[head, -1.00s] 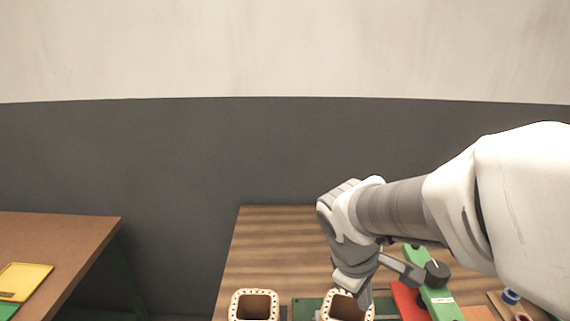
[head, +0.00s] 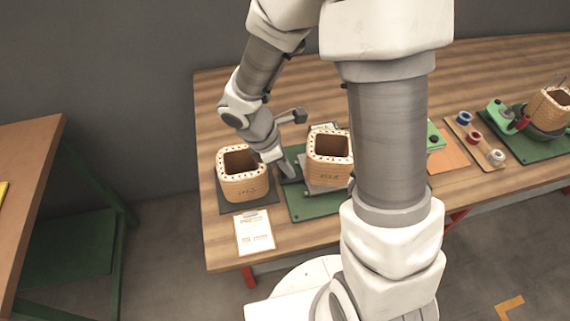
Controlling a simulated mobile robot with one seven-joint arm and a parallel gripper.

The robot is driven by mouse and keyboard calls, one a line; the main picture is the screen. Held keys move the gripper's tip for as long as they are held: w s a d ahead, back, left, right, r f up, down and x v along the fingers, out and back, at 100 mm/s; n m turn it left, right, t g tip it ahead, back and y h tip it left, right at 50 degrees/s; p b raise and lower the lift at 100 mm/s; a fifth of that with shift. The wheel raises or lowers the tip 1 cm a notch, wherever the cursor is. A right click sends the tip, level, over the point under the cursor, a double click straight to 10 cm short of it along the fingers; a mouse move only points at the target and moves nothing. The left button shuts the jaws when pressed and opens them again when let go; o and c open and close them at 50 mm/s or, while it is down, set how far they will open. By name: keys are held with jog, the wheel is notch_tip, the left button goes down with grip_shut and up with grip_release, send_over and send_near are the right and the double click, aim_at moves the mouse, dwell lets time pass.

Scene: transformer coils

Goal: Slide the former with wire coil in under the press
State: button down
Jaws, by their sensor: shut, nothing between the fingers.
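A third former (head: 552,108) sits at the far right on a green stand. My gripper (head: 273,158) is shut and empty, pointing down between the two left formers; I cannot tell whether it touches either. I cannot pick out the press for certain; my arm hides the area right of the middle former.
A white paper sheet (head: 255,233) lies at the front left of the wooden table (head: 225,110). A board with several coloured spools (head: 474,138) and an orange sheet (head: 440,162) lie to the right. Another table (head: 30,150) stands at the left, across a floor gap.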

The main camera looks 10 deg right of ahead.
aim_at(303, 188)
jog(key=b+x, duration=0.1)
jog(key=x, duration=0.6)
jog(key=shift+d, duration=0.1)
jog(key=d, duration=1.8)
jog(key=shift+p, duration=0.35)
jog(key=shift+d+r, duration=0.1)
jog(key=shift+d, duration=0.05)
jog(key=shift+r, duration=0.1)
jog(key=shift+r+p, duration=0.5)
jog(key=shift+p, duration=0.1)
jog(key=a+p+v, duration=0.1)
jog(key=p+v, duration=0.6)
jog(key=v, duration=0.2)
jog(key=shift+f, duration=0.2)
